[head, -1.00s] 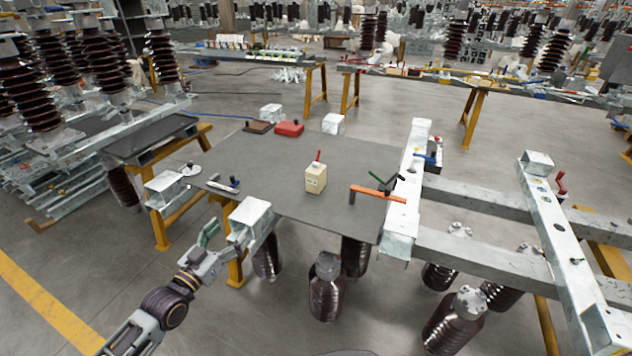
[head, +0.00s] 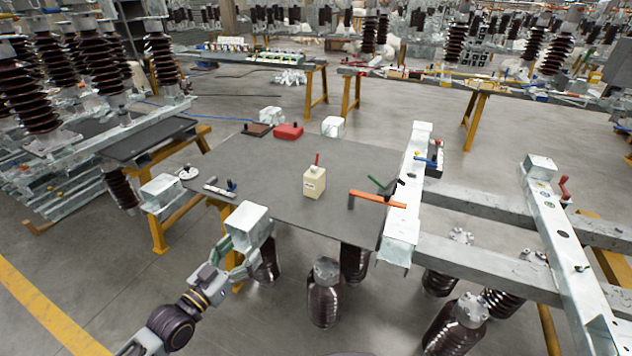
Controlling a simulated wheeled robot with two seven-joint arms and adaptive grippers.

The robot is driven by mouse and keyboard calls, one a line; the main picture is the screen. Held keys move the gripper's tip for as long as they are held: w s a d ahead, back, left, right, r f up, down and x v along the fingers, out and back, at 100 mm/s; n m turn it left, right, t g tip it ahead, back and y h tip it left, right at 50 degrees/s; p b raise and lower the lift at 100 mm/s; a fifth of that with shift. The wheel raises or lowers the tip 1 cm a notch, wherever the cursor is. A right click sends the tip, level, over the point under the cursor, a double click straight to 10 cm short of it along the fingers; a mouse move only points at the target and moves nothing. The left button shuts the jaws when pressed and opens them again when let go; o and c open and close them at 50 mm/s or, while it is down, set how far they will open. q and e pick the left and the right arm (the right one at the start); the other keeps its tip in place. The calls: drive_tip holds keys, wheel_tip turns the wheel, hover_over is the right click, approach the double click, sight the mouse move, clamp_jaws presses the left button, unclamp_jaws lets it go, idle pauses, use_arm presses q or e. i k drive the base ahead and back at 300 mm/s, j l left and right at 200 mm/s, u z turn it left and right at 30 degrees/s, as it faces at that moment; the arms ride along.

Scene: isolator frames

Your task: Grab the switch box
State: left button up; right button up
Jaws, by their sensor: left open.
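A small cream box with a red lever on top (head: 314,183), which looks like the switch box, stands upright on the grey tabletop (head: 270,190). My left gripper (head: 233,257) is open and empty at the lower left. It is close to the white metal beam end (head: 249,222) at the table's near edge, and I cannot tell whether they touch. The gripper is apart from the cream box, which is farther back and to the right. My right gripper is not in view.
An orange-handled tool (head: 378,198) lies right of the box beside a long metal beam (head: 404,215). A red case (head: 289,131) lies at the back. A small tool (head: 220,190) lies near the left edge. Tabletop around the box is clear.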

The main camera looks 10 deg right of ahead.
sight(314, 183)
drive_tip(key=i+l, duration=0.7)
drive_tip(key=l, duration=0.2)
